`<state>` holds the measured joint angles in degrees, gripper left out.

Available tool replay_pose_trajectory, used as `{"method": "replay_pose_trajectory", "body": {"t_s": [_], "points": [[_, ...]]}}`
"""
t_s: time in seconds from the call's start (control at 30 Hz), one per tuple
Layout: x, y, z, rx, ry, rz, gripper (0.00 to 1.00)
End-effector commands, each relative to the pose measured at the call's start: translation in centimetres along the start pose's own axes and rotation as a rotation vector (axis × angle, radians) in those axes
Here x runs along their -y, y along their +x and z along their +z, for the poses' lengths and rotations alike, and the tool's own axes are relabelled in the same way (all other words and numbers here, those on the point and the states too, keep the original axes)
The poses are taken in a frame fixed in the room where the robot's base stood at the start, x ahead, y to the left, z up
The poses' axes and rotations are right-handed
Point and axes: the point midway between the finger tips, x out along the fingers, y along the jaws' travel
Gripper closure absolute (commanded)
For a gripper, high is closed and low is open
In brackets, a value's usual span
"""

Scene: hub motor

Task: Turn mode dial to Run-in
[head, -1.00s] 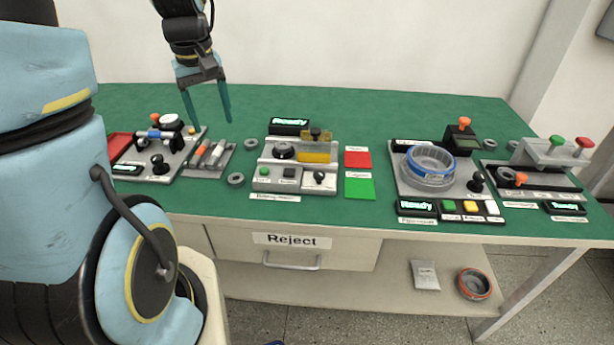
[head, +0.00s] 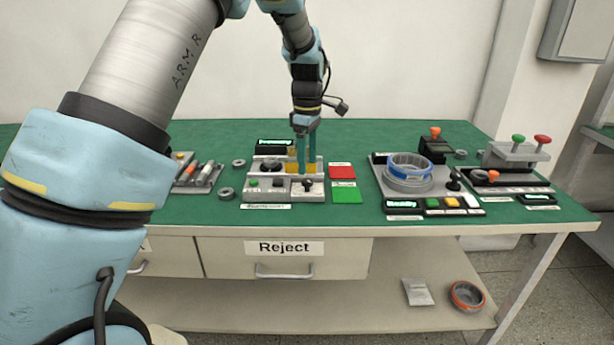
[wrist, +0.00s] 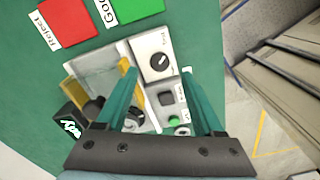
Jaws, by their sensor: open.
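A black dial (head: 308,184) sits on a light plate at the front right of the central grey station (head: 260,196); I take it as the mode dial. In the wrist view the dial (wrist: 160,61) carries a white pointer line, with small printing around it too blurred to read. My gripper (head: 307,171) is open and empty, fingers pointing down over the station. In the wrist view my gripper (wrist: 157,70) has its teal fingertips on either side of the dial's area. The gap between fingertips and dial cannot be judged; no contact is visible.
Beside the dial are a black button (wrist: 167,98) and a green button (wrist: 174,120). A yellow part (wrist: 85,82) and a lit display (head: 274,143) lie behind. Red (head: 342,171) and green (head: 346,194) pads are to the right. Another station (head: 408,185) stands farther right.

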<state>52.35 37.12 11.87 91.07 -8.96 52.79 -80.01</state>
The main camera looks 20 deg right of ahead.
Motion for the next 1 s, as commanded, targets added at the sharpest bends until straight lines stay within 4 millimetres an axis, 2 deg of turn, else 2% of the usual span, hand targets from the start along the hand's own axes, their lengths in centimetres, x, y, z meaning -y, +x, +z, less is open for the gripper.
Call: {"method": "replay_pose_trajectory", "body": {"t_s": [0.1, 0.3, 0.7, 1.0], "points": [[0.1, 2.1, 0.0, 0.0, 0.0, -0.003, 0.31], [0.1, 4.5, -0.1, -0.001, 0.0, -0.002, 0.31], [0.0, 5.3, -0.1, -0.001, 0.001, 0.001, 0.31], [0.0, 5.2, -0.1, -0.001, 0.001, 0.001, 0.65]]}}
